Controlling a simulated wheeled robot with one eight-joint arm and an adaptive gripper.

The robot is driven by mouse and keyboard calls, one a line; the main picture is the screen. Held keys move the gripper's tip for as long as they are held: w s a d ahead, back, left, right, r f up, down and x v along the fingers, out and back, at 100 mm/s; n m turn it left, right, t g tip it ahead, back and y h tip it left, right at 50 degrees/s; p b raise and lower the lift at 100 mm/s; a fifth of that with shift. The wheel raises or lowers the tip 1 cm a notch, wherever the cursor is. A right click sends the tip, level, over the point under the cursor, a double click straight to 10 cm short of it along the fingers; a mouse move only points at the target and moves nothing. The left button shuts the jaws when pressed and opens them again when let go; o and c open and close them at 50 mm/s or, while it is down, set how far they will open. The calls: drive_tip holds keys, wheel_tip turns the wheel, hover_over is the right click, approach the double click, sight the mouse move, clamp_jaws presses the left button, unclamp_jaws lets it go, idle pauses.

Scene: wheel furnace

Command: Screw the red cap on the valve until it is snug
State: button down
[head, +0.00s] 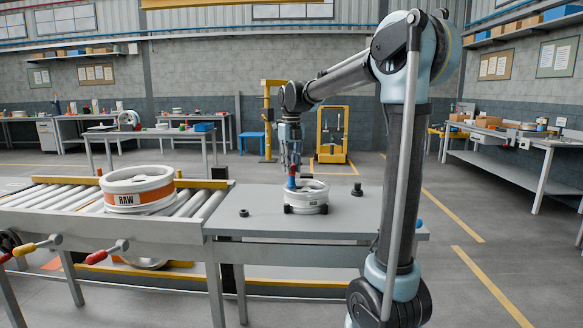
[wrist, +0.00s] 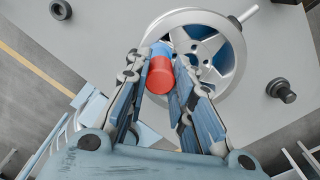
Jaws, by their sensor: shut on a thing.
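The red cap (wrist: 160,75) is between the fingertips of my gripper (wrist: 158,72) in the wrist view, with a blue part (wrist: 160,48) at its far end. My gripper (head: 291,168) is shut on the red cap and points down over the left side of a pale wheel (head: 308,197) in the head view. The wheel (wrist: 230,52) lies flat, its spokes showing in the wrist view. The blue part is at the wheel's rim area; the valve itself is hidden behind the cap, so I cannot tell whether they touch.
The wheel lies on a grey table (head: 335,222). Dark pegs stand at its left (head: 244,212) and right (head: 357,189). A wheel marked RAW (head: 138,190) sits on the roller conveyor (head: 70,200) to the left. The table's front is clear.

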drive_tip(key=shift+w, duration=0.1)
drive_tip(key=c, duration=1.3)
unclamp_jaws()
drive_tip(key=shift+f, duration=0.15)
drive_tip(key=shift+r, duration=0.2)
